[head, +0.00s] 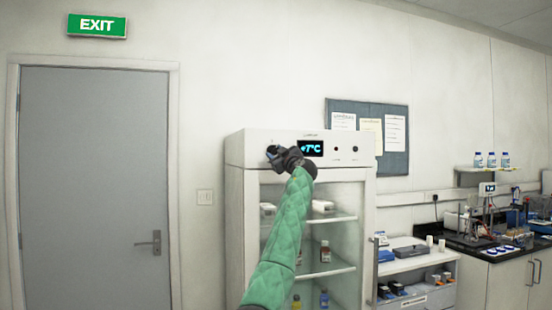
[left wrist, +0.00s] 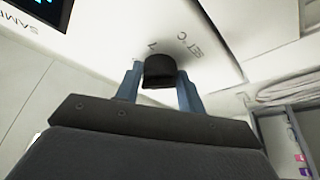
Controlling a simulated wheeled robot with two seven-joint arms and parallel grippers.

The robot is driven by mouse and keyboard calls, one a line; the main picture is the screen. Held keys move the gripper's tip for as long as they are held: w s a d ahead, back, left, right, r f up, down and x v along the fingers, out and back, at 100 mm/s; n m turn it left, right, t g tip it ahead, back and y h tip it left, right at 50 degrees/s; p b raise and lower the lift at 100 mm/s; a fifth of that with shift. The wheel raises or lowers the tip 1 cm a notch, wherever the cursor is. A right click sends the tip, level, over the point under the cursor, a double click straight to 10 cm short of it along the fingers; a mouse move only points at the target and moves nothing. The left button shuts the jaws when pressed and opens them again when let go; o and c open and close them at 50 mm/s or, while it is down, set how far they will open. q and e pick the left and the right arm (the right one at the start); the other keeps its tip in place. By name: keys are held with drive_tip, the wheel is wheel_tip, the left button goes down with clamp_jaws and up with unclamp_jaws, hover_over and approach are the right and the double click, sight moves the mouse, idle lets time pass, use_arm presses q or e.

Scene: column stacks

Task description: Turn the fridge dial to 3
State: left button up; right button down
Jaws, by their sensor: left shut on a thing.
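The white fridge (head: 236,150) stands against the wall with a glass door below its top panel. Its display (head: 311,149) reads about +7°C in the head view. My left gripper (head: 272,152) is at the left of the panel, beside the display, and hides the dial there. In the left wrist view, the black dial (left wrist: 159,72) sits between the two blue-grey fingers of my left gripper (left wrist: 160,85), which are shut on it. The marks "SET °C" and a "7" are printed near the dial. The dial's pointer cannot be made out. My right gripper is not in view.
Two small dark knobs or holes sit on the panel right of the display. Bottles and boxes stand on the fridge shelves (head: 325,272). A grey door (head: 92,190) is at the left. A low shelf unit and a lab bench (head: 500,254) stand at the right.

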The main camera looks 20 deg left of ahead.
use_arm(q)
drive_tip(key=shift+d+n+g+y+b, duration=0.1)
drive_tip(key=shift+n+g+y+b, duration=0.2)
drive_tip(key=shift+n+g, duration=0.5)
drive_tip(key=shift+w+r+n, duration=0.1)
drive_tip(key=shift+n, duration=0.7)
drive_tip(key=shift+n+g, duration=0.4)
drive_tip(key=shift+n, duration=0.4)
drive_tip(key=shift+r+n+g+p, duration=0.1)
drive_tip(key=shift+n+g+p, duration=0.3)
drive_tip(key=shift+n, duration=0.8)
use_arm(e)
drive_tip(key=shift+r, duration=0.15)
